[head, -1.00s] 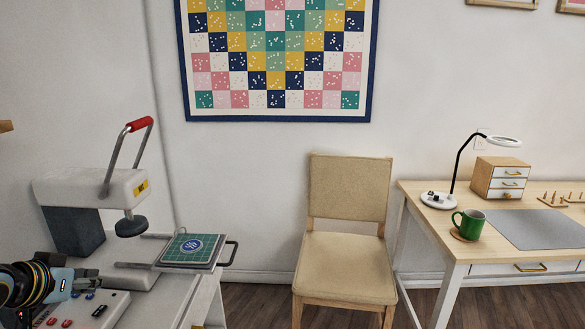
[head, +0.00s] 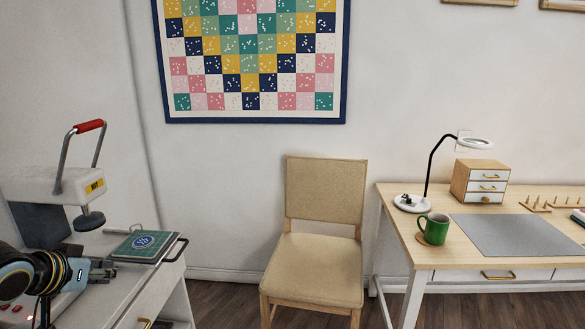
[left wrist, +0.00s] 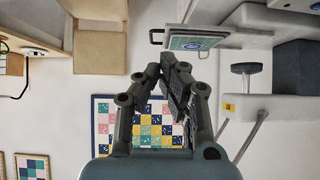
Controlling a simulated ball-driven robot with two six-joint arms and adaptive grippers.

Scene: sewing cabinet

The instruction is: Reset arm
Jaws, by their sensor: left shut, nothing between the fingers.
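My left gripper (head: 103,270) is at the lower left of the head view, beside the press machine and in front of the white cabinet. In the left wrist view, its fingers (left wrist: 170,68) come together at the tips. It is shut and holds nothing. My right gripper is in neither view.
A press machine (head: 62,186) with a red-handled lever stands on the white cabinet (head: 160,296). A green patterned pad with a round blue emblem (head: 143,245) lies beside it. A chair (head: 318,266) stands on open floor. The desk (head: 400,222) holds a green mug (head: 434,229) and small drawers (head: 480,182).

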